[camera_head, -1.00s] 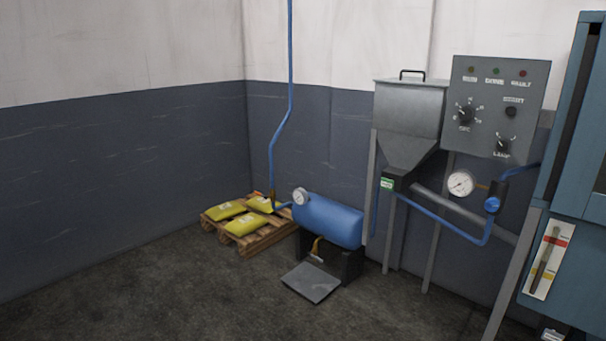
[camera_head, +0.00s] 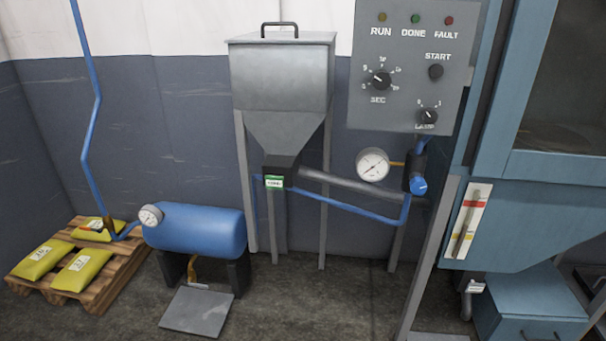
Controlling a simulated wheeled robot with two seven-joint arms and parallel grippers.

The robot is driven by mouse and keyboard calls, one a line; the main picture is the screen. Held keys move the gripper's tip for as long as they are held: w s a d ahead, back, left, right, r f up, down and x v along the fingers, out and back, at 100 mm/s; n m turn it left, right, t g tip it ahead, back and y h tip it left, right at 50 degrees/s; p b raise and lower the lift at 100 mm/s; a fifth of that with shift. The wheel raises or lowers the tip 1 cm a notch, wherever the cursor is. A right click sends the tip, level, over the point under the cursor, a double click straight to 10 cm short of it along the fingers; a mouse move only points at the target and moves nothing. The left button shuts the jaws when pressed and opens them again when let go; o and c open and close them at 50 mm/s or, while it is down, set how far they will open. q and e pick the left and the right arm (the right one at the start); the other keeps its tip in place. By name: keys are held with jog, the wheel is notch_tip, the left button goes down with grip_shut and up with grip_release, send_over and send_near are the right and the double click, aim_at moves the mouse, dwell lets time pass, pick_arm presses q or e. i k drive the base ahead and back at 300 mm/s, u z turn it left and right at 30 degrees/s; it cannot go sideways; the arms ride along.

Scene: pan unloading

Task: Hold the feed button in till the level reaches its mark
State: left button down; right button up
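A level strip (camera_head: 466,222) is fixed to the front of the blue-green cabinet (camera_head: 513,195) at the right. It is a pale plate with a grey upright tube and a red and a yellow band; the level in it is too small to read. A grey hopper (camera_head: 283,85) stands left of centre, with a small green label (camera_head: 274,182) at its outlet that I cannot read clearly. The grey control panel (camera_head: 408,65) carries a dark START button (camera_head: 435,72). I cannot make out a button marked feed. Neither of my grippers is in view.
A blue tank (camera_head: 195,231) stands at lower left, with a grey plate (camera_head: 197,311) on the floor before it. A wooden pallet (camera_head: 97,291) with yellow bags (camera_head: 82,274) is at far left. A blue-green box (camera_head: 533,308) sits low at right. Floor between plate and cabinet is clear.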

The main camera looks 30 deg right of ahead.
aim_at(275, 183)
jog(key=z, duration=0.9)
jog(key=i, duration=0.8)
jog(key=z, duration=0.9)
